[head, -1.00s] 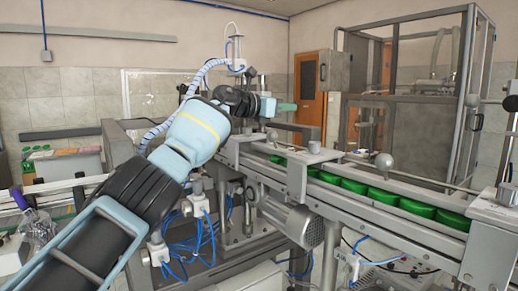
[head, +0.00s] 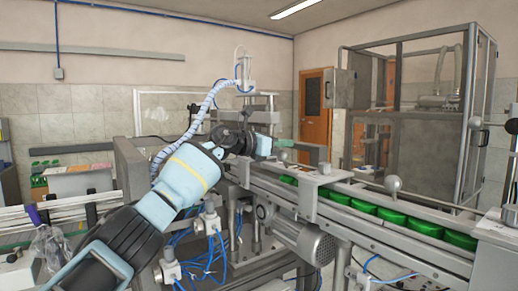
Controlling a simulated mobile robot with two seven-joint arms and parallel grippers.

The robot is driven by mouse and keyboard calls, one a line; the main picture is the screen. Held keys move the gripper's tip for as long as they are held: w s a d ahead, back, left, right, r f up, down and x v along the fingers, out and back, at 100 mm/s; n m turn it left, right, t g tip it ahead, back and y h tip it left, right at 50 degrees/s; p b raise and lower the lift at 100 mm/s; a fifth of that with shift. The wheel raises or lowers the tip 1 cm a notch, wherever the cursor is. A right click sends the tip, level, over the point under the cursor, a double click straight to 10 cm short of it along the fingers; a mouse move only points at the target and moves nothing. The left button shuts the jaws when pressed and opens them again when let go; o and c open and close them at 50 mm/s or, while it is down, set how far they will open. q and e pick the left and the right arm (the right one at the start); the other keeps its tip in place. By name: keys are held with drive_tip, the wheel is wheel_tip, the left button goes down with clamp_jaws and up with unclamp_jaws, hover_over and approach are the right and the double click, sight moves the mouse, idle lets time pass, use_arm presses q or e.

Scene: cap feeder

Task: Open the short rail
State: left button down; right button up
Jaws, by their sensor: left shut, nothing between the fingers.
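A metal guide rail (head: 432,200) runs along the conveyor above the green caps (head: 391,215). A round grey knob (head: 393,184) stands on the conveyor, and a smaller knob (head: 283,155) stands further back on the left. I cannot tell which section is the short rail or whether it is open. My left gripper (head: 290,143) is shut and empty, with its green fingertips pointing right. It is close to the smaller knob and appears just above or behind it; contact cannot be told. My right gripper is out of view.
The conveyor (head: 350,222) runs from the centre to the lower right. A motor (head: 310,243) and blue hoses hang below it. A framed cabinet (head: 425,130) stands behind on the right. A bottle with a purple top (head: 47,240) stands at the lower left.

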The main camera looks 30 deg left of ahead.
use_arm(q)
drive_tip(key=f+v, duration=0.1)
drive_tip(key=v, duration=0.6)
drive_tip(key=shift+s+f, duration=0.3)
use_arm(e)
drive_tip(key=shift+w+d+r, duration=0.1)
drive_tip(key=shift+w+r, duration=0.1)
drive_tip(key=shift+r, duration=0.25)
use_arm(q)
drive_tip(key=shift+a, duration=0.1)
